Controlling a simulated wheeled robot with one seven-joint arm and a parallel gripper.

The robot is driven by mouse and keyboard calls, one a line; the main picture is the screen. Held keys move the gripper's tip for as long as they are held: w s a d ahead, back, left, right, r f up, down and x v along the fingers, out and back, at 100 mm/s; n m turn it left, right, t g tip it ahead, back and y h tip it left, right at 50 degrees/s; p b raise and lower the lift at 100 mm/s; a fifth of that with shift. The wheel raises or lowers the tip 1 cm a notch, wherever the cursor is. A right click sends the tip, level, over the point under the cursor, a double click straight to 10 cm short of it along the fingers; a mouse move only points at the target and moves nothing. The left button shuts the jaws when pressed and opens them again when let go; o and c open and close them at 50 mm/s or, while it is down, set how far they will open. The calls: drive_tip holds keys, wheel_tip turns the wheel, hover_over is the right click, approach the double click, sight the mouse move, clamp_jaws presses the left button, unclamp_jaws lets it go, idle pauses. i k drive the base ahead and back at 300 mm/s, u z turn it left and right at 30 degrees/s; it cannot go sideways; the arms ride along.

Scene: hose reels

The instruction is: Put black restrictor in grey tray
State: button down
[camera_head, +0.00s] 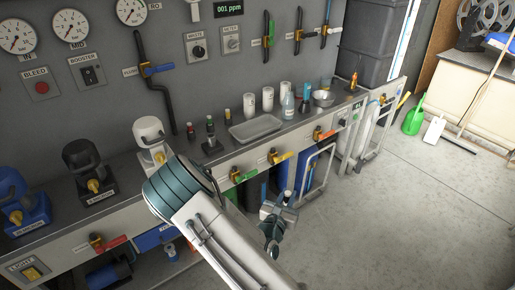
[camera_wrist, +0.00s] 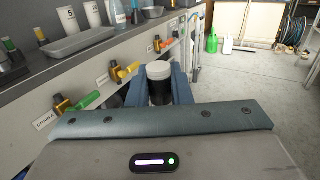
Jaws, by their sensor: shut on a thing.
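The black restrictor (camera_wrist: 159,92), a short cylinder with a dark body and a white top, stands upright between the blue fingers of my gripper (camera_wrist: 160,88) in the wrist view. The fingers are shut on it from both sides. In the head view my gripper (camera_head: 278,214) is in front of the counter, below its top and over the floor; the restrictor is hard to make out there. The grey tray (camera_head: 256,129) lies on the counter, above and left of my gripper, and looks empty. It also shows at the upper left of the wrist view (camera_wrist: 80,43).
White cups (camera_head: 267,99), a clear bottle (camera_head: 288,106) and a metal bowl (camera_head: 323,98) stand behind and right of the tray. Small capped bottles (camera_head: 210,127) stand left of it. Coloured valve handles (camera_head: 280,156) stick out from the counter front.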

sight(256, 129)
drive_tip(key=z, duration=1.1)
drive_tip(key=i, duration=1)
drive_tip(key=u, duration=0.4)
drive_tip(key=i, duration=0.85)
drive_tip(key=u, duration=0.7)
